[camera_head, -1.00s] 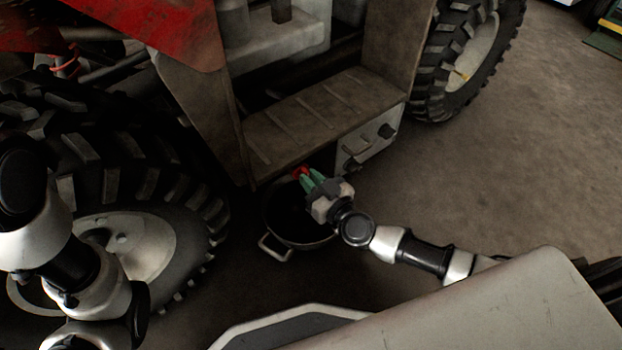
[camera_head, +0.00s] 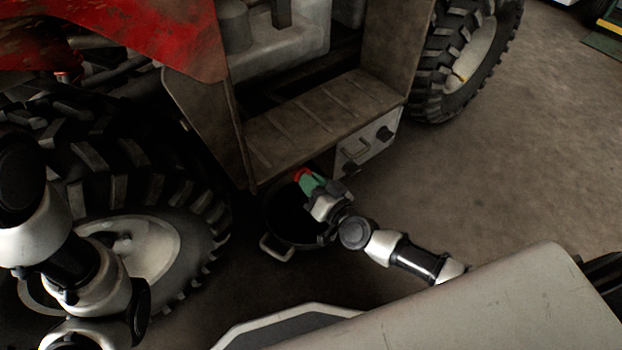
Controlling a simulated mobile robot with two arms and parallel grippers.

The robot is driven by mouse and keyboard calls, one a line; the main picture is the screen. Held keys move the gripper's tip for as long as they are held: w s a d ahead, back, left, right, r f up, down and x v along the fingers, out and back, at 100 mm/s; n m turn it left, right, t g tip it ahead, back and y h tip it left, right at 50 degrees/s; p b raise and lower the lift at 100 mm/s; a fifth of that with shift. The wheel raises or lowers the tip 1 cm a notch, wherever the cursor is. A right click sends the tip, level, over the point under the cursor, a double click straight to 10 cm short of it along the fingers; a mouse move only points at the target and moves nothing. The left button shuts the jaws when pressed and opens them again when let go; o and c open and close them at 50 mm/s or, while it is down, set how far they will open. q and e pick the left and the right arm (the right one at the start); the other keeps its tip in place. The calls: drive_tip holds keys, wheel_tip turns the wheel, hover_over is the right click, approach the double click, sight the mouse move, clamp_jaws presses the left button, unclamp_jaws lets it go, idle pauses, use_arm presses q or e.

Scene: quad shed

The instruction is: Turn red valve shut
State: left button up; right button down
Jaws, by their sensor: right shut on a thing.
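The red valve (camera_head: 299,174) is a small red piece under the quad's footwell, above a dark round pan. My right gripper (camera_head: 307,182), with green fingertips, is shut on the red valve. The fingers hide much of the valve, so its exact turn angle cannot be told. My left arm comes in at the left edge, but its gripper is not in view.
A dark pan (camera_head: 268,240) with a pale handle stands on the floor under the valve. The footwell (camera_head: 325,112) hangs just above my right gripper. Large tyres (camera_head: 447,95) stand at left and right. The floor (camera_head: 530,140) at right is clear.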

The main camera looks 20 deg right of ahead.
drive_tip(key=m, duration=0.8)
drive_tip(key=m+b, duration=0.1)
drive_tip(key=m, duration=0.3)
drive_tip(key=shift+d+f, duration=0.15)
drive_tip(key=shift+f, duration=0.1)
idle(0.5)
drive_tip(key=c, duration=1.1)
unclamp_jaws()
drive_tip(key=shift+c, duration=0.2)
drive_tip(key=p+v, duration=0.3)
drive_tip(key=v, duration=0.7)
drive_tip(key=shift+s, duration=0.4)
